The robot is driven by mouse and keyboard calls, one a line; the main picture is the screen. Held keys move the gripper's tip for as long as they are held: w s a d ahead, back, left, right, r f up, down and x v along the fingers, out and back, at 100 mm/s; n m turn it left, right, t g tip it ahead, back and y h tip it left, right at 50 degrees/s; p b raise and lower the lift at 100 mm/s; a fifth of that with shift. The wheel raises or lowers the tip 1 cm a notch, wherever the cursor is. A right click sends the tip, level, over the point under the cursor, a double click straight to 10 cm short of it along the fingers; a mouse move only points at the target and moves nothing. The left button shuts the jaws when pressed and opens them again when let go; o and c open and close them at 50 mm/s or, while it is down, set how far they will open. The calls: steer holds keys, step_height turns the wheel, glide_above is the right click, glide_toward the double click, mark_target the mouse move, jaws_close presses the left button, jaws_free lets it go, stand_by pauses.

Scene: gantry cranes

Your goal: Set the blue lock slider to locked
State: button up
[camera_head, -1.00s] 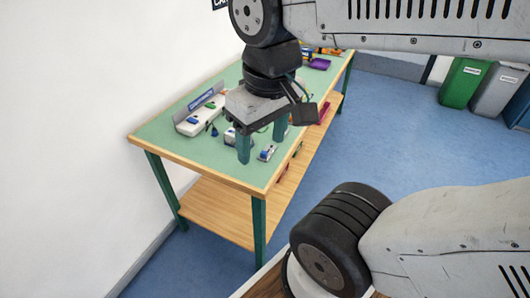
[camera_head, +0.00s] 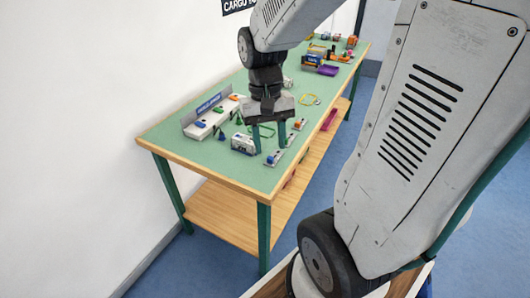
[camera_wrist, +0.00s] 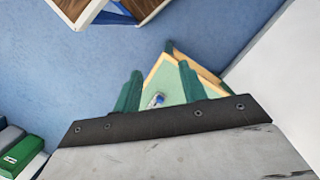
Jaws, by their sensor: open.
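A small blue slider (camera_head: 270,159) sits at the near end of a narrow grey rail on the green table top (camera_head: 180,140), close to the front edge. In the wrist view a small blue-and-white piece (camera_wrist: 157,99) shows between the fingers. I cannot tell which position the slider is in. My gripper (camera_head: 268,142) is open, with its two green fingers pointing down above the rail, near the slider. I cannot tell whether they touch anything. The fingers also show in the wrist view (camera_wrist: 159,75).
A pale panel (camera_head: 205,125) with blue, green and orange pieces stands behind. An orange piece (camera_head: 299,123) is at the rail's far end.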

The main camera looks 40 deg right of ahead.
mark_target(270, 157)
steer(key=w+d+f+m, duration=0.2)
steer(key=w+d+f, duration=0.2)
steer(key=w+d+f+m+t, duration=0.1)
steer(key=w+d+f+m, duration=0.2)
steer(key=w+d+f, duration=0.1)
steer(key=w+d+f+m+t, duration=0.1)
steer(key=w+d+f+m, duration=0.2)
steer(key=w+d+f, duration=0.1)
steer(key=shift+w+f+h, duration=0.1)
steer(key=shift+f+h, duration=0.2)
steer(key=shift+f, duration=0.15)
steer(key=shift+w+f+m, duration=0.1)
steer(key=shift+m, duration=0.3)
step_height(270, 157, down, 8)
steer(key=shift+r, duration=0.15)
